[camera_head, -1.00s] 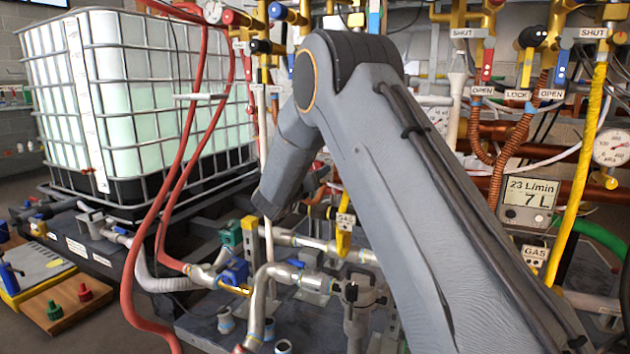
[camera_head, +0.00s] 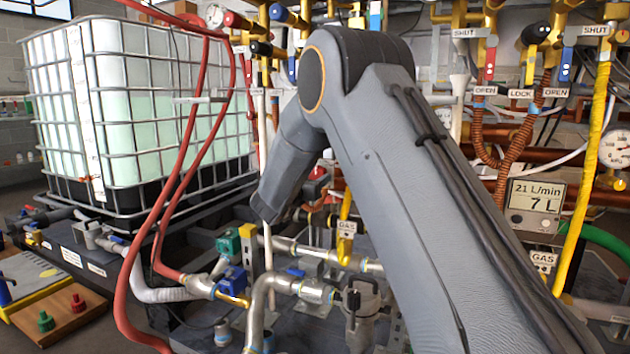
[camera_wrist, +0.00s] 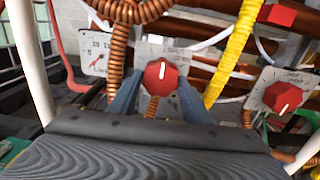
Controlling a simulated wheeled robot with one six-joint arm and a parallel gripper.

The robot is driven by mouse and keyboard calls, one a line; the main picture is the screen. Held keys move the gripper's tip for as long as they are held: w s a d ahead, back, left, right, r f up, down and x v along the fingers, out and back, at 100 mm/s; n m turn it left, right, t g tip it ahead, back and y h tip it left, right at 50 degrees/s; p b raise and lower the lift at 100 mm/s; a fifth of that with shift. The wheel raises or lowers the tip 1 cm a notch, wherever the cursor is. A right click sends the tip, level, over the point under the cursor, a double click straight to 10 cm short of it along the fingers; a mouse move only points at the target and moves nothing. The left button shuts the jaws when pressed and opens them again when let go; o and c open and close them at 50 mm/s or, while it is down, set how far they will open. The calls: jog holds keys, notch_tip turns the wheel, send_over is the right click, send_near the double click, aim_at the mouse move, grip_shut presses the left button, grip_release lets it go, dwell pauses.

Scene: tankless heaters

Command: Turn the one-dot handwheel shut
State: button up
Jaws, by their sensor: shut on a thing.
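A red faceted handwheel (camera_wrist: 160,76) with a white pointer line stands on a pale plate at the middle of the wrist view. The pointer is nearly upright in that picture. My gripper (camera_wrist: 158,86) is shut on this handwheel, one blue-grey finger at each side. Any dot marks on its plate are too small to tell. A second red handwheel (camera_wrist: 283,97) with a slanted white line sits on another plate to the right, apart from my gripper. In the head view my forearm hides my fingers.
A yellow hose (camera_wrist: 236,50) and a coiled copper-coloured pipe (camera_wrist: 122,14) run close to the gripped handwheel. A flow display (camera_head: 534,206) reads 21 L/min and 7 L. A caged white tank (camera_head: 130,110) and red hoses (camera_head: 190,150) stand left of my arm.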

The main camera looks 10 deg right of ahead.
jog(key=shift+f, duration=0.1)
jog(key=o, duration=0.8)
jog(key=shift+p+v, duration=1.15)
jog(key=shift+v, duration=2.8)
